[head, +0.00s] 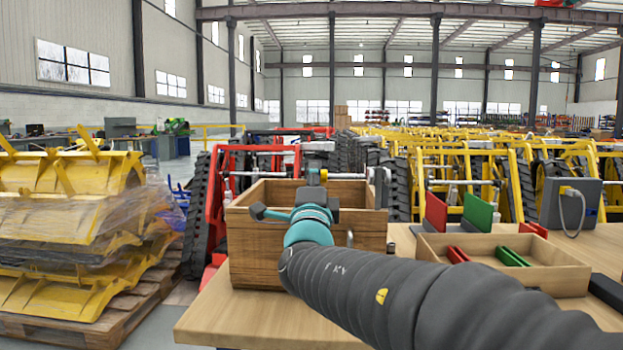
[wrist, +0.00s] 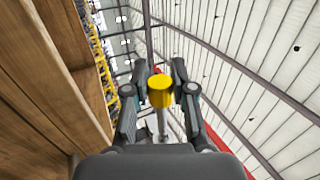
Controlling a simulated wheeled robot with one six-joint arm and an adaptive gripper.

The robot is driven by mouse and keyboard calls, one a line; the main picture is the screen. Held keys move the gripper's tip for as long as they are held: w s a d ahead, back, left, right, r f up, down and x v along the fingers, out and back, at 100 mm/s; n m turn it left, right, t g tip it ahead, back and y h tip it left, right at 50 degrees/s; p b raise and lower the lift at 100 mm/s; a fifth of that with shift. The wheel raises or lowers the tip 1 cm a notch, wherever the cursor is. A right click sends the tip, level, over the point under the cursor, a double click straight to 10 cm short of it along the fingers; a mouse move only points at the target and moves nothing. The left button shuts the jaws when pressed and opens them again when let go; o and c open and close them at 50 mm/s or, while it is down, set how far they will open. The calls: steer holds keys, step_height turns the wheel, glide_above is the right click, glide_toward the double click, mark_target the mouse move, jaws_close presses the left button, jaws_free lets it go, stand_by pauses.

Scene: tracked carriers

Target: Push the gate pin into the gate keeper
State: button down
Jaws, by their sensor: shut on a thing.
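My gripper (head: 312,197) is at the front of an open wooden crate (head: 255,252), above its front wall in the head view. In the wrist view my gripper (wrist: 160,80) has its two fingers closed around the yellow knob of the gate pin (wrist: 161,91). A bright metal rod shows below the knob. In the head view the pin is mostly hidden by my gripper. A small metal piece (head: 350,239) shows on the crate's front, right of my gripper. I cannot tell whether it belongs to the gate keeper, and I cannot make out the keeper or the pin's far end.
The crate stands on a wooden table (head: 235,320). To the right is a shallow wooden tray (head: 560,279) with red and green pieces, and a grey box (head: 570,203) with a cable. Wrapped yellow parts (head: 70,210) are stacked at the left. The table's front left is clear.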

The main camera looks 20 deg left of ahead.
mark_target(357, 179)
steer(key=shift+d, duration=0.25)
steer(key=shift+w+d, duration=0.15)
steer(key=shift+d, duration=0.2)
steer(key=shift+w+d+b, duration=0.25)
steer(key=shift+d+b, duration=0.4)
steer(key=shift+d, duration=0.45)
steer(key=shift+w+d+b, duration=0.3)
steer(key=shift+d+b, duration=0.35)
steer(key=shift+d, duration=0.45)
steer(key=shift+w+d+b, duration=0.25)
steer(key=shift+d+b, duration=0.4)
steer(key=shift+d, duration=0.45)
stand_by(3.3)
steer(key=c, duration=0.9)
jaws_free()
steer(key=shift+d, duration=0.1)
